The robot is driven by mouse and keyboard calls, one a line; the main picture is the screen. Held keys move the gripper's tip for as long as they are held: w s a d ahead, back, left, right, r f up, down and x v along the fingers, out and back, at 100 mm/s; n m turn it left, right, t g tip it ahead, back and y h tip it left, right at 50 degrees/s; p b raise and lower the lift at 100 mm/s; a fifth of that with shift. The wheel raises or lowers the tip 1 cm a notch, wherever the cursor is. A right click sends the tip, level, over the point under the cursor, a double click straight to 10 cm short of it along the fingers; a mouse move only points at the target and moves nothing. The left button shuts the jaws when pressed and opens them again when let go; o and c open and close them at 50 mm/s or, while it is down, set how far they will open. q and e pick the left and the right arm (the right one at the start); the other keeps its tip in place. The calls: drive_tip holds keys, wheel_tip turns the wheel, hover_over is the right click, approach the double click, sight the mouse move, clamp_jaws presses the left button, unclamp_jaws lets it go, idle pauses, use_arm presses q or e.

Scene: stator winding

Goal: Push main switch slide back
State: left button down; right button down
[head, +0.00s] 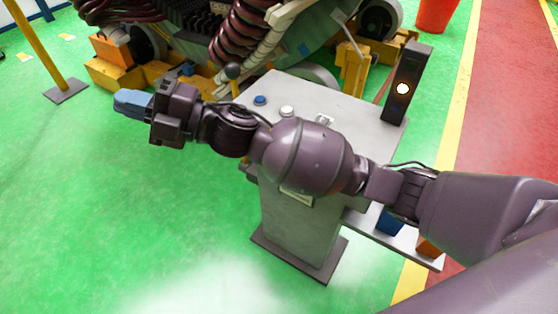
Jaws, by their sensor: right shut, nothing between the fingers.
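My right arm reaches in from the right, across the front of a grey control console (350,114). My right gripper (130,102), with blue fingers, is shut and empty, left of the console over the green floor. The console top carries a blue button (260,99), a white button (287,111) and a small light-coloured fitting (325,119). A lever with a dark ball knob (233,71) stands at its left edge. I cannot tell which part is the main switch slide; my arm hides part of the console. My left gripper is out of view.
A dark post with a glowing round lamp (403,88) stands at the console's right. A machine with dark red coils (237,45) stands behind. A blue bin (390,222) sits on a low shelf at right. A yellow post (40,45) is far left. Green floor is clear at front left.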

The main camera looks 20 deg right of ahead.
drive_tip(key=s+a+f+n+g+h+b, duration=0.1)
drive_tip(key=s+a+f+n+g+h, duration=0.15)
drive_tip(key=n+g, duration=0.45)
drive_tip(key=s+a+f+n+g+h+b, duration=0.1)
drive_tip(key=s+a+n+g+h, duration=0.1)
drive_tip(key=s+a+n+g, duration=0.5)
drive_tip(key=w+d+f+n+h+b, duration=0.1)
drive_tip(key=w+d+f+n+h, duration=0.2)
drive_tip(key=d+f+n+h, duration=0.45)
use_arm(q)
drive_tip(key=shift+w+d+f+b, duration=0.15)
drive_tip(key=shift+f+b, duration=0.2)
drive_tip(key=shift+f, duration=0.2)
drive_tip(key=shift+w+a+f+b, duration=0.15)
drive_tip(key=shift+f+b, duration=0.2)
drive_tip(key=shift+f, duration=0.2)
use_arm(e)
drive_tip(key=w+d+f+n+t+h, duration=0.1)
drive_tip(key=w+d+f+n+h, duration=0.1)
drive_tip(key=d+h, duration=0.3)
drive_tip(key=w+d+f+n+t+h, duration=0.2)
drive_tip(key=d+h, duration=0.4)
drive_tip(key=d, duration=0.3)
drive_tip(key=w+d+f+n+t+h, duration=0.2)
drive_tip(key=w+d+f+n+h, duration=0.1)
drive_tip(key=d, duration=0.4)
drive_tip(key=w+n+h, duration=0.1)
drive_tip(key=w+h, duration=0.1)
drive_tip(key=shift+w+n+h, duration=0.3)
drive_tip(key=shift+w+n, duration=0.05)
